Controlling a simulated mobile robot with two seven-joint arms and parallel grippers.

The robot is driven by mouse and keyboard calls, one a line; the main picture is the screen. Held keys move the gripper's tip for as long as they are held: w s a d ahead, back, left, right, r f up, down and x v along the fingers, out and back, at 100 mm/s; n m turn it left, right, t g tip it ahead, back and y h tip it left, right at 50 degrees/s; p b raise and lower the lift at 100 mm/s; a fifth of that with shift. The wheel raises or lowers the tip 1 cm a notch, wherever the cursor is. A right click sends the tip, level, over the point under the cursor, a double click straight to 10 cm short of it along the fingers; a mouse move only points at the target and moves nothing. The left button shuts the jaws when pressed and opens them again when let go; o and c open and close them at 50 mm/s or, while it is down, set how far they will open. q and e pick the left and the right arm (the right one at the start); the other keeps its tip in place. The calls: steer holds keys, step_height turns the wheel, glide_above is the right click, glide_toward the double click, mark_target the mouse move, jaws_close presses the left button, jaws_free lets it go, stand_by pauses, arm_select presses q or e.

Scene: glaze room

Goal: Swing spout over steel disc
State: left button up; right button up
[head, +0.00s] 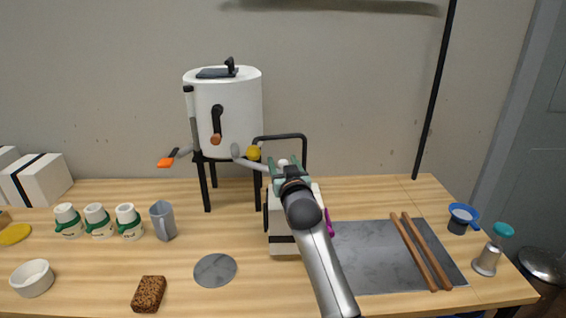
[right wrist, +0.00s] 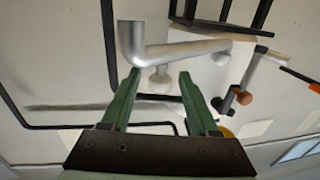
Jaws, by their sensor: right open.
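The grey metal spout (head: 250,163) runs from the front of the white tank (head: 225,120) towards the right; its far part is hidden behind my right gripper (head: 288,170). In the right wrist view the spout (right wrist: 190,48) is a pipe with a bent end at left and a short nub (right wrist: 160,76). My right gripper (right wrist: 160,72) is open, its green fingers pointing at the spout. The nub appears in line with the gap between the fingertips; I cannot tell whether it is inside. The grey steel disc (head: 215,270) lies flat on the table, front left of the gripper. My left gripper is not in view.
A white box with a dark band (head: 282,246) stands beneath my right gripper.

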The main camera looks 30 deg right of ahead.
steer(key=shift+w, duration=0.15)
jaws_close()
stand_by(0.4)
stand_by(1.0)
